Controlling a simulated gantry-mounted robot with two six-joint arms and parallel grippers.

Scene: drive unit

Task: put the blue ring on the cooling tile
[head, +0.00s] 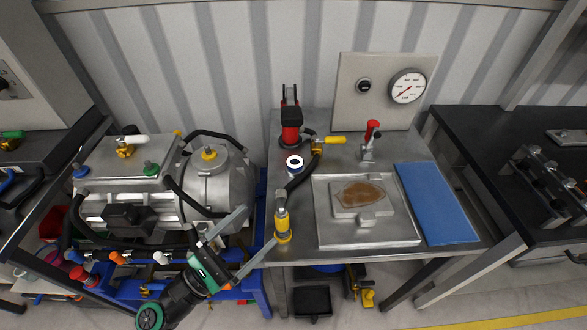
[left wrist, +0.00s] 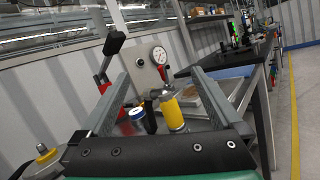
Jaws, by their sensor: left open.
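A small ring with a white top and blue side (head: 295,161) sits on the steel bench, left of centre in the head view. In the left wrist view a blue-and-white band (left wrist: 137,114) tops a dark cylinder between my fingers' lines of sight. My left gripper (head: 260,224) is open and empty at the bench's left front edge, apart from the ring and nearer the yellow-handled tool. A flat blue slab (head: 437,203) lies on the bench's right side; I cannot tell whether it is the cooling tile. My right gripper is not in view.
A yellow cylinder with a metal head (head: 283,227) stands close to my left fingertips. A steel tray (head: 330,232) holds a block with a brown patch. A red-bodied tool (head: 290,125) and a red-handled clamp (head: 369,140) stand behind. A motor unit (head: 150,205) is at left.

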